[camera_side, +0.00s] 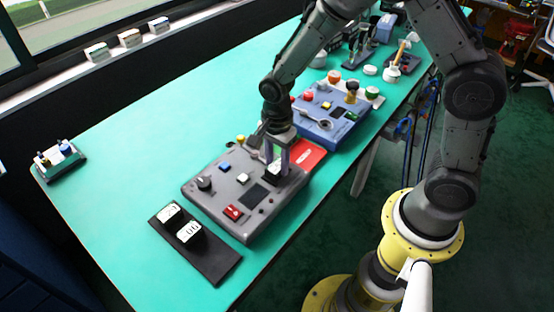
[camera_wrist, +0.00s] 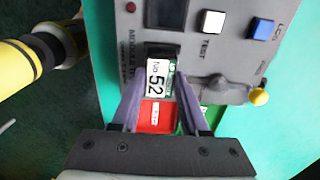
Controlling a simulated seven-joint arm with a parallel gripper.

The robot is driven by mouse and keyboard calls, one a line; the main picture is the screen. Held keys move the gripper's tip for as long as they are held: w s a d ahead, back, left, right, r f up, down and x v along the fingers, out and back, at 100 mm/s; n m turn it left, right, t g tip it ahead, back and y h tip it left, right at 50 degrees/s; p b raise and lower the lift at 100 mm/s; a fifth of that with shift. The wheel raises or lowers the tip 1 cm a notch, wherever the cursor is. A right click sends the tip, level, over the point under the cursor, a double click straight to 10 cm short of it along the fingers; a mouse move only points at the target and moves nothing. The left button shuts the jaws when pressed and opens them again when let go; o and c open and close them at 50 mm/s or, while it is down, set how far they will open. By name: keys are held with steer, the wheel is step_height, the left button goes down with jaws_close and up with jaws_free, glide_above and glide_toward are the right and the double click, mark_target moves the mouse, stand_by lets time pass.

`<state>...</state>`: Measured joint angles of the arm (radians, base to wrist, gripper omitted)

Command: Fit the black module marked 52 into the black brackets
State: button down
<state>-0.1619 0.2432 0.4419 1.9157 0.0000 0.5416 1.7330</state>
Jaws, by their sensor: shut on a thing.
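The black module marked 52 (camera_wrist: 158,78) is between my gripper's fingers, its white label facing the wrist camera. My gripper (camera_wrist: 157,92) is shut on it. In the side view my gripper (camera_side: 277,153) points down over the right end of the grey panel box (camera_side: 213,192), with the module low at that end. In the wrist view the module lies along the edge of the grey panel (camera_wrist: 200,65), by the printed word MODULE. A dark part shows just beyond it. The black brackets cannot be told apart clearly from the module, so its seating is unclear.
A black tray (camera_side: 218,264) with two other white-labelled black modules lies at the front left. A red card (camera_side: 306,157) lies between the grey box and a blue panel box (camera_side: 318,127). A yellow-knobbed lever (camera_wrist: 258,97) is right of my fingers. The left tabletop is mostly clear.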

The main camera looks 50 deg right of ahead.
steer(key=shift+f, duration=0.15)
steer(key=c, duration=0.7)
jaws_free()
steer(key=shift+r, duration=5.5)
step_height(320, 180, up, 7)
glide_above(277, 165)
